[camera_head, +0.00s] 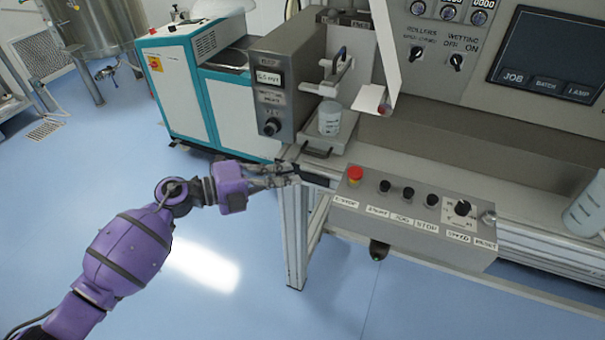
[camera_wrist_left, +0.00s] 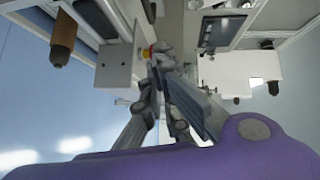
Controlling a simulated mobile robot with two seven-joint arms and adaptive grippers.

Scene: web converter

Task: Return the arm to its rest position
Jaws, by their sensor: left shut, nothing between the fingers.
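My left arm (camera_head: 132,246) is purple and comes in from the lower left of the head view, reaching right. Its gripper (camera_head: 292,172) is shut and empty, close to the left end of the grey control box (camera_head: 412,219) and its red emergency-stop button (camera_head: 355,175). I cannot tell whether the fingertips touch the machine. In the left wrist view the two grey fingers (camera_wrist_left: 155,65) come together near the red and yellow button (camera_wrist_left: 146,52). My right gripper is not in view.
A beaker (camera_head: 330,118) stands on a small shelf above the gripper. A grey unit with a knob (camera_head: 271,127) is behind it. A white and teal cabinet (camera_head: 185,88) stands at the back left. The machine's leg (camera_head: 294,235) is just below the gripper. Blue floor lies open at lower left.

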